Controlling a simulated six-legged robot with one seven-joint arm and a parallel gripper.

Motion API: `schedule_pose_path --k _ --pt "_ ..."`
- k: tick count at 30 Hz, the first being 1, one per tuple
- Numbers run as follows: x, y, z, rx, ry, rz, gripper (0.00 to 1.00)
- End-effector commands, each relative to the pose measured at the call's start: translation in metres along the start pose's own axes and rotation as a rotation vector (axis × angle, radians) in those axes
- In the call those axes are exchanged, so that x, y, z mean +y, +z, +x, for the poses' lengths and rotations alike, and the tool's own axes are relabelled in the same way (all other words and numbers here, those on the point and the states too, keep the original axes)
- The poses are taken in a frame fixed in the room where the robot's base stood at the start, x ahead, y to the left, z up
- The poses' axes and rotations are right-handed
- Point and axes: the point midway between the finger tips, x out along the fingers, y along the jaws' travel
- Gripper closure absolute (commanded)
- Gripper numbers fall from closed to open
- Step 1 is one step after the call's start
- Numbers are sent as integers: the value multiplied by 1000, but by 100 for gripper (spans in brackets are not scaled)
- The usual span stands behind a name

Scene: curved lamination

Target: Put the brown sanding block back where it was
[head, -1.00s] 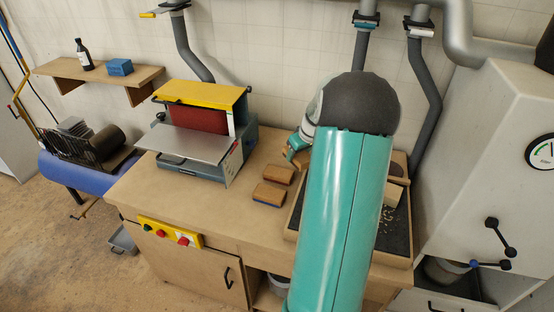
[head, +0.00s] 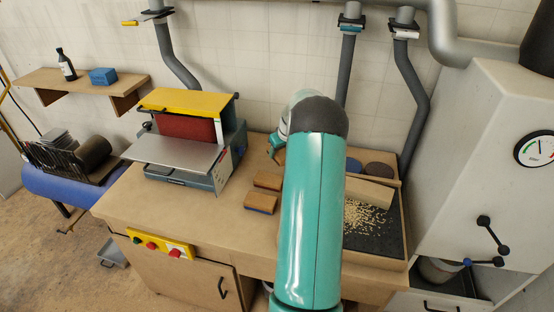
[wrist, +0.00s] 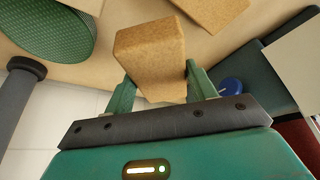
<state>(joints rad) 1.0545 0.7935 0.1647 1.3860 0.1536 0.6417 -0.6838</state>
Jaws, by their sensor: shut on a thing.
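My gripper (wrist: 158,75) is shut on a brown, cork-like sanding block (wrist: 150,45), with one green finger on each side of it. In the head view my gripper (head: 276,150) shows above the back of the bench, left of my teal arm, and the block in it is mostly hidden. Two more brown blocks lie on the bench: a farther one (head: 267,181) and a nearer one (head: 260,203) with a blue underside. I cannot tell the exact height of the held block above the bench.
The bench top (head: 215,208) is clear in front of the blocks. A sander (head: 195,130) with a yellow lid stands to the left. A dark tray (head: 385,240) with pale chips lies right of my arm, partly hidden. Grey hoses (head: 345,95) hang behind.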

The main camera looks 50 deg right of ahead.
Motion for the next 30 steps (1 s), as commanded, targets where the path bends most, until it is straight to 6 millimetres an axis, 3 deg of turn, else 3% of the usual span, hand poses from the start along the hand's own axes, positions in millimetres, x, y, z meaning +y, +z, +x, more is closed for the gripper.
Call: schedule_pose_path --k 1,4,12,17,29,30 --pt "0 -4 14 -1 -3 -2 69" --pt "3 -10 32 0 -3 -3 69" --pt "6 -19 54 1 -2 -3 69" --pt "6 -8 76 0 -3 -3 69" --pt "6 -6 82 2 -2 -3 69" --pt "6 -6 83 2 -2 -3 42"
